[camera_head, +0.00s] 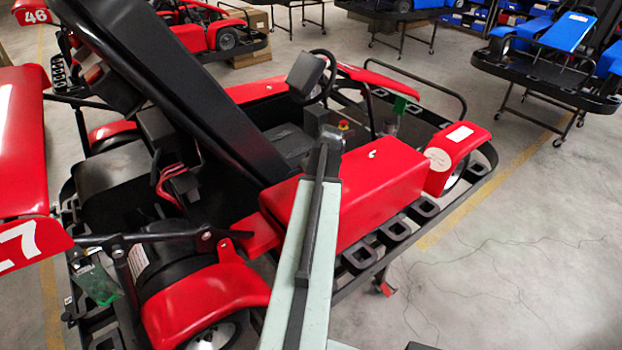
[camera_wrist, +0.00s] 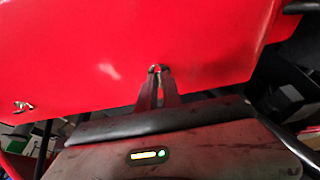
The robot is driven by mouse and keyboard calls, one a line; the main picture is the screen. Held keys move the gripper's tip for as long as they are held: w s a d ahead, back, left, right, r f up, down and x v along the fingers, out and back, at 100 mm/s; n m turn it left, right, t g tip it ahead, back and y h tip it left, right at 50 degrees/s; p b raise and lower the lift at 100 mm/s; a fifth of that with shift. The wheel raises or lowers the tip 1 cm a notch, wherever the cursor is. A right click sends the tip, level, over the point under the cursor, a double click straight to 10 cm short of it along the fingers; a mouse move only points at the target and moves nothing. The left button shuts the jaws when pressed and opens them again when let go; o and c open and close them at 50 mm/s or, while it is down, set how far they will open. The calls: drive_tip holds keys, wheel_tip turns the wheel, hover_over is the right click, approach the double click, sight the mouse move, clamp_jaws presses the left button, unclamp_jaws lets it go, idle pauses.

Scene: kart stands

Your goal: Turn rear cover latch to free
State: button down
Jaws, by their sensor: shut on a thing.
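The red cover fills the top of the wrist view (camera_wrist: 90,60). My gripper (camera_wrist: 160,72) is at its lower middle, with dark fingers shut on a small metal piece that I take for the rear cover latch. The fingers hide most of it, so its turn angle cannot be told. Another small metal latch (camera_wrist: 22,106) shows at the left of the same cover. In the head view, a red box-shaped side cover (camera_head: 375,195) has a small latch (camera_head: 372,153) on top. My arm crosses in front of this cover, and my gripper cannot be made out there.
The kart's black rail with slots (camera_head: 395,230) runs along the near side. A black tilted panel (camera_head: 190,90) rises left of my arm. A red rear wheel guard (camera_head: 205,300) is close at lower left. Open floor (camera_head: 520,250) lies to the right; a blue kart (camera_head: 550,65) stands behind.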

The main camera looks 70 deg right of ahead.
drive_tip(key=shift+s+n, duration=0.1)
drive_tip(key=shift+n, duration=0.3)
drive_tip(key=c, duration=1.5)
unclamp_jaws()
drive_tip(key=p+v, duration=0.7)
drive_tip(key=v, duration=0.1)
drive_tip(key=shift+d, duration=0.2)
